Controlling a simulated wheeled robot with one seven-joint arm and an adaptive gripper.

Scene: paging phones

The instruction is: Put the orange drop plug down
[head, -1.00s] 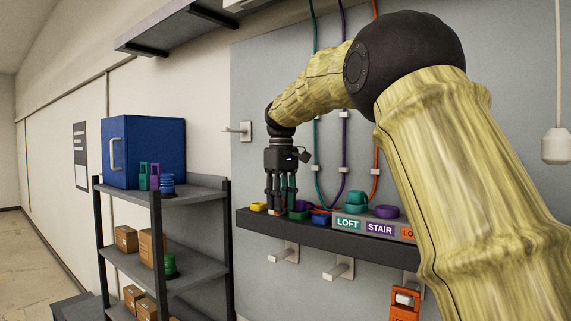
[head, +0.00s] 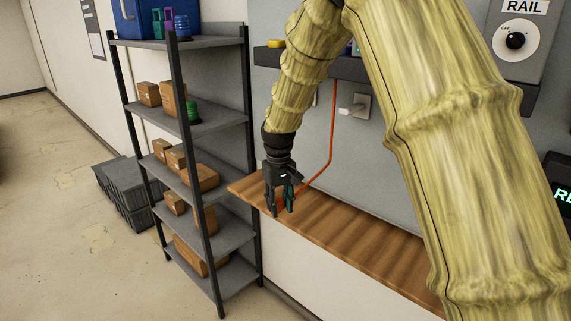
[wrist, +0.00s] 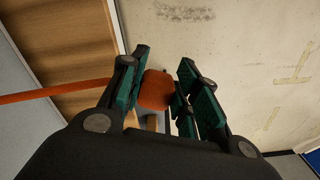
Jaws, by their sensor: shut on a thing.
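My gripper (head: 279,205) points down over the left end of a wooden bench (head: 330,232). In the wrist view my gripper (wrist: 162,90) is shut on the orange drop plug (wrist: 156,90), which sits between its fingers. An orange cord (wrist: 50,93) runs from the plug to the left in the wrist view. In the head view the cord (head: 333,120) hangs down the wall and bends toward the gripper. I cannot tell whether the plug touches the bench.
A dark shelf rack (head: 215,125) with cardboard boxes stands close left of the bench. The bench to the right of the gripper is clear where visible.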

